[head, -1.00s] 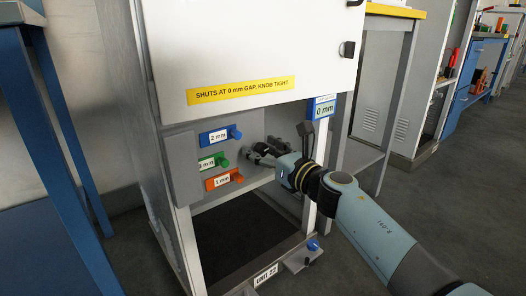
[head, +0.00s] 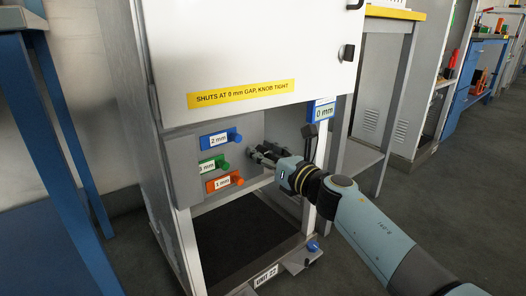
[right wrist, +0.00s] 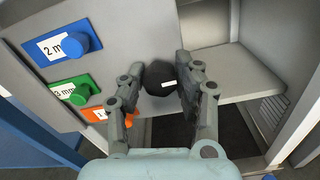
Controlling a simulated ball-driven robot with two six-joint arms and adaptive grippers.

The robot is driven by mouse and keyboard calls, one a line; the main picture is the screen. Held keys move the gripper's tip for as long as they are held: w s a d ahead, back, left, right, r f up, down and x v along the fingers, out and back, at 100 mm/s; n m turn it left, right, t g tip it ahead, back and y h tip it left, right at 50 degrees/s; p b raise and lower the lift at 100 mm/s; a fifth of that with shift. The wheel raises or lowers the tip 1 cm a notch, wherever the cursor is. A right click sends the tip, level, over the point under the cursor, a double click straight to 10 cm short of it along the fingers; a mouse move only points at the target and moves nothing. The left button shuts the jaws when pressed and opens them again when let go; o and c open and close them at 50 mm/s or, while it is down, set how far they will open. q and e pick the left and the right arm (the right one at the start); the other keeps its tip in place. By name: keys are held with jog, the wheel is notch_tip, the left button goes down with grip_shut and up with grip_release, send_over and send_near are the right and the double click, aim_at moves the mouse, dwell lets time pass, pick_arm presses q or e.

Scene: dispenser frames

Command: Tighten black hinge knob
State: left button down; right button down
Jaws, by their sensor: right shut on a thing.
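The black knob (right wrist: 158,78), dark and round with a small white mark on its face, sits in the wrist view on the grey panel below the white door. My right gripper (right wrist: 161,70) is shut on it, one finger on each side. In the head view my right gripper (head: 260,153) reaches the panel from the right, and its fingers largely hide the knob. The white door (head: 240,45) hangs above with a yellow label (head: 242,94) reading "SHUTS AT 0 mm GAP, KNOB TIGHT". A blue sign (head: 323,111) reads 0 mm. My left gripper is not in view.
Left of the knob are a blue 2 mm peg (head: 235,136), a green 3 mm peg (head: 223,166) and an orange 1 mm peg (head: 237,180). An open space with a dark floor lies below. A blue table frame (head: 65,120) stands at left.

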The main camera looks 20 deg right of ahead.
jog(key=shift+r+m+p, duration=0.15)
jog(key=shift+m+p, duration=0.2)
jog(key=shift+m, duration=0.45)
jog(key=shift+m+p, duration=0.45)
jog(key=shift+m, duration=0.45)
jog(key=m+p, duration=0.2)
jog(key=m, duration=0.4)
jog(key=shift+p, duration=0.4)
jog(key=m+p, duration=0.2)
jog(key=m, duration=0.5)
jog(key=shift+p, duration=0.4)
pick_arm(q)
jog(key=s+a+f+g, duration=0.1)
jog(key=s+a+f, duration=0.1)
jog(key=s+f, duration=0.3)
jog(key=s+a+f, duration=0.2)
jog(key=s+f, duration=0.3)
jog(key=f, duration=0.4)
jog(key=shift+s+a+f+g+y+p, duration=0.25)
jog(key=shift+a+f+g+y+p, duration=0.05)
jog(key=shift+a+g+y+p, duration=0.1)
pick_arm(e)
jog(key=shift+f+m, duration=0.3)
jog(key=shift+m, duration=0.8)
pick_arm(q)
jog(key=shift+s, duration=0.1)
pick_arm(e)
jog(key=shift+d, duration=0.1)
